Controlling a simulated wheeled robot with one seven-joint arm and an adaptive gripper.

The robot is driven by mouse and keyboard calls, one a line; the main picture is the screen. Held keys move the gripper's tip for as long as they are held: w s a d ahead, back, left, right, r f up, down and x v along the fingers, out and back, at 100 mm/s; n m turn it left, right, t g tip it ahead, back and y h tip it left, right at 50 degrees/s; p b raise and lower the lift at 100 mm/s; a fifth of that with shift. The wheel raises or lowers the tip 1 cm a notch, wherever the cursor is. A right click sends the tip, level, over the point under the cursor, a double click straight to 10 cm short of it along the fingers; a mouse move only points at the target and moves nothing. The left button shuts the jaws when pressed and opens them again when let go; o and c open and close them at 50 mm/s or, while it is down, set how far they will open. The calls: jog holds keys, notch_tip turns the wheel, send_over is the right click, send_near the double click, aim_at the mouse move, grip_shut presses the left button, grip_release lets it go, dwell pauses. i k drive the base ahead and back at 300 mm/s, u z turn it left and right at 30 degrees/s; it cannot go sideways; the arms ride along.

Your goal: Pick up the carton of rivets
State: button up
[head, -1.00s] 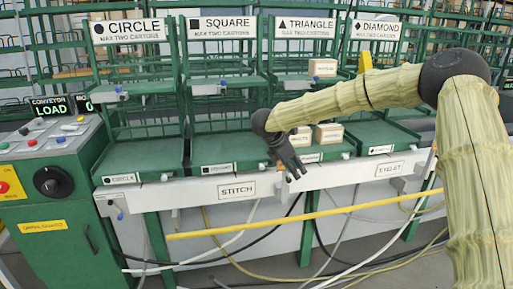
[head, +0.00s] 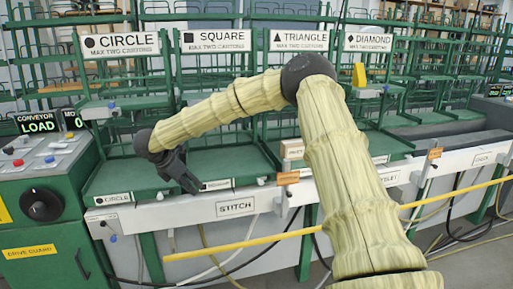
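One light cardboard carton (head: 292,149) sits on the lower triangle shelf, partly covered by my forearm. Its printed label is too small to read, so I cannot tell if it is the rivets carton. The other cartons seen earlier at the triangle bay are hidden behind my arm. My gripper (head: 188,183) is dark and points down and right at the front of the lower shelves, between circle and square, well left of the carton. I see nothing held in it. Its fingers are too small and edge-on to tell open from shut.
The lower circle shelf (head: 128,178) and square shelf (head: 238,162) look empty. A white rail (head: 236,208) marked STITCH runs along the front, with a yellow bar (head: 240,246) below. A green control cabinet (head: 45,225) stands at left. Shelving rises behind the signs.

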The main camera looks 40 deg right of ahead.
aim_at(294, 149)
jog(key=u, duration=0.1)
jog(key=i, duration=0.6)
jog(key=z, duration=0.85)
jog(key=i, duration=0.6)
jog(key=z, duration=0.25)
